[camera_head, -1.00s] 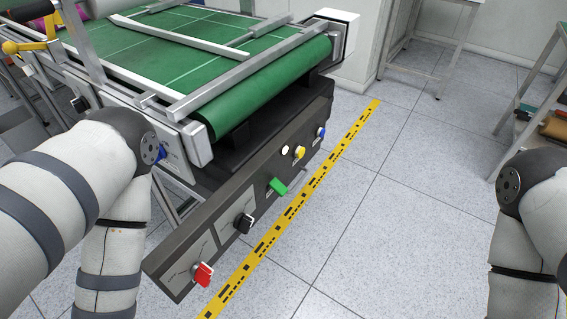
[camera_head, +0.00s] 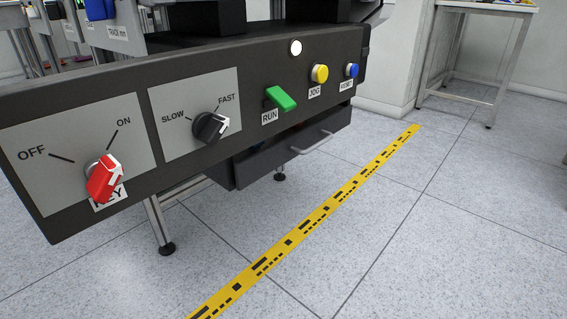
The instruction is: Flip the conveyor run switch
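The conveyor control panel (camera_head: 190,125) is a dark strip that runs from the lower left toward the upper right of the head view. The green run switch (camera_head: 281,98) sits in its middle, above a label reading RUN (camera_head: 269,117). Its lever is tilted, with the end toward the lower right nearer to me. A red key switch (camera_head: 104,178) is at the left, with its pointer toward ON. A black speed knob (camera_head: 211,127) has its white mark toward FAST. Neither of my grippers shows in the view.
Right of the run switch are a white round lamp (camera_head: 295,47), a yellow jog button (camera_head: 320,73) and a blue button (camera_head: 352,70). A yellow floor stripe (camera_head: 310,216) runs past the panel. The floor to its right is clear up to a table (camera_head: 490,8).

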